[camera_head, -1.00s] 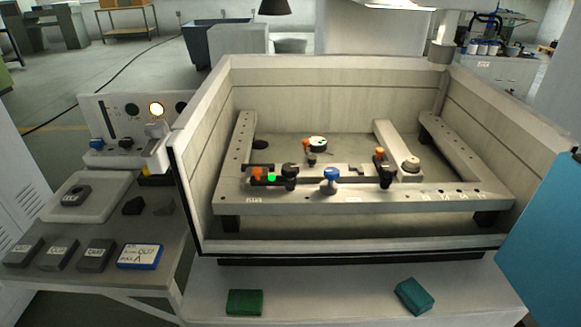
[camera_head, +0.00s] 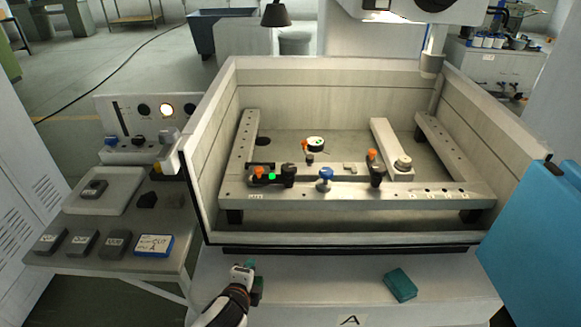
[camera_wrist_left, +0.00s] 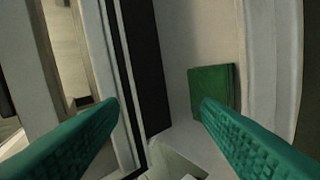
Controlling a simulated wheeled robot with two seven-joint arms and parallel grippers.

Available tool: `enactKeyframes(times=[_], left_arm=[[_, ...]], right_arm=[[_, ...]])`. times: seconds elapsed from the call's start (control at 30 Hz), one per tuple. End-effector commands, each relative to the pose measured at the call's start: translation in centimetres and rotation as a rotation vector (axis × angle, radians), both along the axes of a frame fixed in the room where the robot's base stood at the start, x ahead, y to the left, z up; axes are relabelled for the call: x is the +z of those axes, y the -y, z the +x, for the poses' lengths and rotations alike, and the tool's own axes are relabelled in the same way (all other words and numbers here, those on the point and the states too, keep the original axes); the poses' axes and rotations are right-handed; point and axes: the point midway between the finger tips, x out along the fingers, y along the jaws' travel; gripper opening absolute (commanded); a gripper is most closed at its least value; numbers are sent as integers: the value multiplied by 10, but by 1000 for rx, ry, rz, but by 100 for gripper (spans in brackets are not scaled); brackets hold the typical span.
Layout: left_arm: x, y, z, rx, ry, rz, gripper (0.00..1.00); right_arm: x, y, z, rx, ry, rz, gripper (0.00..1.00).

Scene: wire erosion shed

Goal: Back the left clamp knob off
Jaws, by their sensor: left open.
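A fixture frame (camera_head: 345,190) lies inside the open-topped tank. I cannot tell for certain which left-hand knob is the clamp's. My left gripper (camera_head: 246,267) is low in front of the tank's front wall, outside it and apart from the knobs. In the left wrist view its green fingers (camera_wrist_left: 158,102) are spread and empty. My right gripper is not in view.
The tank's pale front wall (camera_head: 345,229) stands between my left gripper and the fixture. A side table (camera_head: 105,268) with dark blocks is at the left.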

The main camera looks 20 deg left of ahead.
Motion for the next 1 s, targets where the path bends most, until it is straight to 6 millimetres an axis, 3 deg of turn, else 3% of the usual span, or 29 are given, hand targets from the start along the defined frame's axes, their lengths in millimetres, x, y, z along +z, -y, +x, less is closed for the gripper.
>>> enactKeyframes(times=[0.03, 0.2, 0.3, 0.43, 0.57, 0.73, 1.0], left_arm=[[19, -1, 17, -85, 53, 120, 58], [85, 6, 68, -377, 227, 647, 58], [122, 13, 90, -505, 310, 973, 58], [153, 23, 105, -597, 376, 1283, 58], [167, 28, 112, -633, 400, 1437, 58], [170, 29, 125, -638, 404, 1469, 58], [171, 30, 178, -636, 403, 1461, 58]], right_arm=[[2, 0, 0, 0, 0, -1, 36], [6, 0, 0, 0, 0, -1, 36], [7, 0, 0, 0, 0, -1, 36], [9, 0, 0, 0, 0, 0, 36], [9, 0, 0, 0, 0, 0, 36], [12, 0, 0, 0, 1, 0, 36], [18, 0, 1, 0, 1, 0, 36]])
